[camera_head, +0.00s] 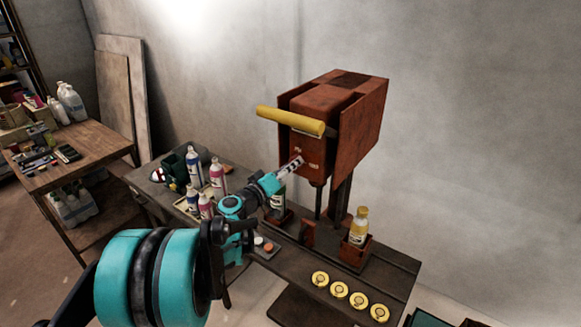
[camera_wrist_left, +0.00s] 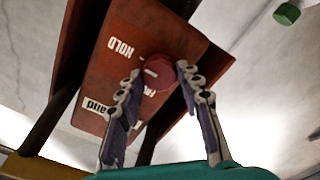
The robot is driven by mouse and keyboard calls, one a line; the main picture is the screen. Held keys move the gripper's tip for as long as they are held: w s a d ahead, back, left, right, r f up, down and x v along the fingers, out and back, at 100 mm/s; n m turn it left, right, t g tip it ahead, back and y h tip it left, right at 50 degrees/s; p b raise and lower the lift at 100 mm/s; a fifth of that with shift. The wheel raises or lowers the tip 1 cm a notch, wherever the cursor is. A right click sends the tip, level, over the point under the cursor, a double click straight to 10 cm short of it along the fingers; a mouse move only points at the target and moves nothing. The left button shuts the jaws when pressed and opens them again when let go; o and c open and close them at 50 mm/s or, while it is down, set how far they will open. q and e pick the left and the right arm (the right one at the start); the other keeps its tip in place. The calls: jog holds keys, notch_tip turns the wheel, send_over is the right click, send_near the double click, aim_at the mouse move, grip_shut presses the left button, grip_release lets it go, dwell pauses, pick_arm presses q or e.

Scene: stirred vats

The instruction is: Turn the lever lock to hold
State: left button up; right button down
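The rusty red machine (camera_head: 358,130) stands on the dark bench, with a yellow bar handle (camera_head: 290,121) across its front. In the left wrist view its front panel (camera_wrist_left: 122,75) carries labels reading HOLD, what looks like FREE, and "hand". A round dark-red knob (camera_wrist_left: 160,73) sits between HOLD and FREE; it looks like the lever lock. My left gripper (camera_head: 297,162) reaches up to this panel. In the wrist view its fingertips (camera_wrist_left: 159,68) stand apart, one at each side of the knob. Whether they press on it I cannot tell. My right gripper is not in view.
Blue and pink bottles (camera_head: 217,174) stand behind my left arm. A wooden table (camera_head: 85,160) is at the far left.

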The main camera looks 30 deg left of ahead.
pick_arm(q)
jog(key=o, duration=0.3)
jog(key=s, duration=0.8)
jog(key=s+a, duration=0.1)
jog(key=s, duration=0.3)
